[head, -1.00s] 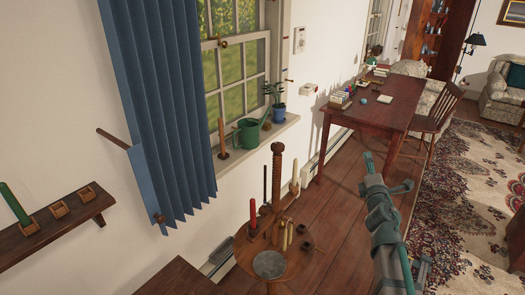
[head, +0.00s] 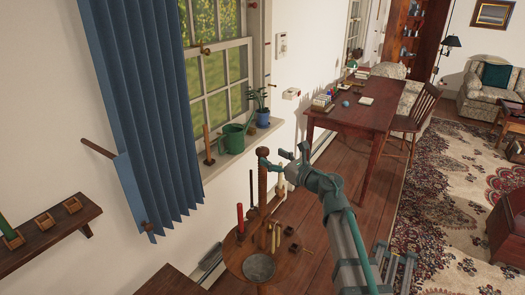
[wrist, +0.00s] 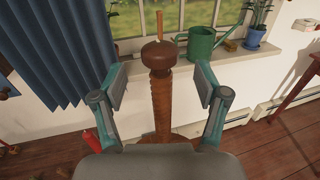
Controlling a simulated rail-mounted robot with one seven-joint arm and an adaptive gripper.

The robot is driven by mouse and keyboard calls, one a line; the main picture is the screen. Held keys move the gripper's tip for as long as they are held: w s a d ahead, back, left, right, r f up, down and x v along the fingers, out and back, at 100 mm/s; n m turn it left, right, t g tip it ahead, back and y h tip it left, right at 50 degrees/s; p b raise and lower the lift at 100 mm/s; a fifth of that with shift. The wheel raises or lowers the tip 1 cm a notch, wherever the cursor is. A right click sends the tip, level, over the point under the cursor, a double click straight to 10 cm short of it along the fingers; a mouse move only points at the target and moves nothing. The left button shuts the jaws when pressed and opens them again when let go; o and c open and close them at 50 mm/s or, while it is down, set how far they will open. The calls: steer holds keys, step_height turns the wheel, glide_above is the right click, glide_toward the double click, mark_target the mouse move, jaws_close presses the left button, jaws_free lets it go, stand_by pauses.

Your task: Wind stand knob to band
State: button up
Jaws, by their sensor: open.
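The stand is a round wooden table (head: 235,262) with an upright threaded post (wrist: 161,105) rising from it. A round dark wooden knob (wrist: 159,54) sits at the top of the post. My gripper (wrist: 160,78) is open and empty. In the wrist view its two fingers stand to the left and right of the post, just below the knob, with gaps on both sides. I cannot make out a band on the post.
A red candle (head: 240,218), pale candles (head: 276,236) and a grey disc (head: 259,267) are on the stand. A green watering can (head: 234,138) and potted plant (head: 262,117) stand on the windowsill behind. A blue curtain (head: 150,110) hangs left. A desk (head: 365,118) is at right.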

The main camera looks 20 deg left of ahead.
mark_target(267, 154)
steer(key=x, duration=0.5)
steer(key=shift+w+a+p, duration=0.15)
steer(key=shift+a+p, duration=0.15)
steer(key=shift+p, duration=0.1)
steer(key=c, duration=1.2)
steer(key=shift+o, duration=0.2)
steer(key=shift+m+t+h, duration=0.3)
steer(key=shift+m+t, duration=0.1)
steer(key=shift+t, duration=0.1)
